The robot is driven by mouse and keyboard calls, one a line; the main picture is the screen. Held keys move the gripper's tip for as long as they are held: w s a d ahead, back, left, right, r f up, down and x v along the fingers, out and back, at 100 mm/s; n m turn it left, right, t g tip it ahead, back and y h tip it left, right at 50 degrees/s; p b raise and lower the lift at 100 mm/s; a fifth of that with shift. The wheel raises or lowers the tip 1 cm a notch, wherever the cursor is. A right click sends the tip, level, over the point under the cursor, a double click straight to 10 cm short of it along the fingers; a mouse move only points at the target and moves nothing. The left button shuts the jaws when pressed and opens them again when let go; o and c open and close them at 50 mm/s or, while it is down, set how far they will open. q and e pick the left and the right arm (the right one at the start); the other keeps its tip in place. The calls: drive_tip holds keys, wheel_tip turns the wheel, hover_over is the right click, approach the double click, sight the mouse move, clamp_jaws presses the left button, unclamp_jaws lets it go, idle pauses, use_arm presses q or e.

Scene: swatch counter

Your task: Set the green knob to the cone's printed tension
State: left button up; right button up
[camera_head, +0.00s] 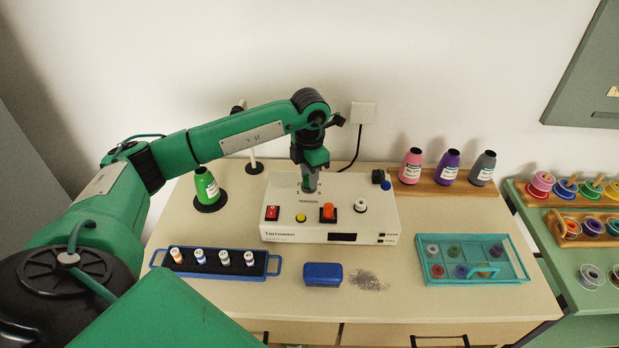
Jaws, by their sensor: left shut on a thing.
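The white tester box (285,220) stands in the middle of the counter, with a numbered dial on its upper face. My left gripper (309,188) points straight down at this dial and is shut on the knob there. The green cone (207,187) stands upright on a black round base left of the box. It has a white label whose print is too small to read. My right gripper is not in view.
A blue-handled tray of small spools (274,265), a blue block (323,274) and a teal tray (520,274) lie in front. Three cones stand at back right.

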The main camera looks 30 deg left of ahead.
use_arm(q)
drive_tip(key=shift+n+b, duration=0.4)
drive_tip(key=shift+n, duration=0.9)
drive_tip(key=o, duration=1)
drive_tip(key=shift+a, duration=0.1)
drive_tip(key=shift+c, duration=0.2)
